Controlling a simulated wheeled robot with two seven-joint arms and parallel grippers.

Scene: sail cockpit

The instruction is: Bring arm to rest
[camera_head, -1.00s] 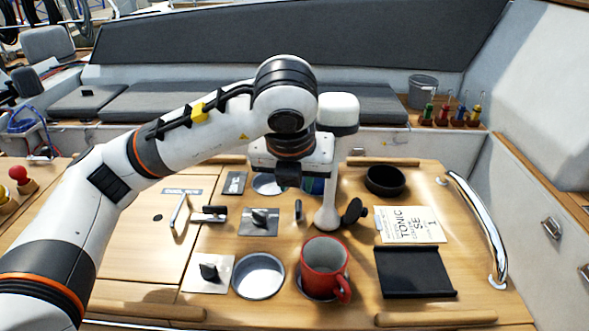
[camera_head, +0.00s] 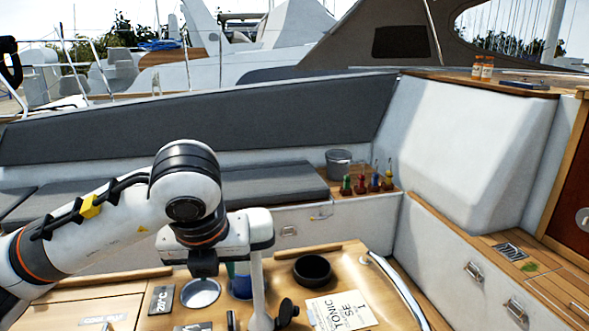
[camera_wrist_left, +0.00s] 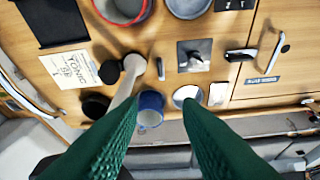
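My left arm (camera_head: 100,225) comes in from the left in the head view, bent at the elbow with its wrist pointing down over the wooden table. Its gripper shows in the left wrist view (camera_wrist_left: 158,108), with two green fingers spread apart and nothing held between them. A blue cup (camera_wrist_left: 150,106) stands beyond the fingertips; in the head view the cup (camera_head: 241,287) is partly hidden by the wrist. A white post (camera_head: 258,285) stands close beside the wrist. My right gripper is not in view.
A black bowl (camera_head: 313,270), a printed card (camera_head: 341,311) and a steel rail (camera_head: 403,292) are on the table's right. A bucket (camera_head: 338,163) and colored handles (camera_head: 367,184) stand behind. Open space lies above the table.

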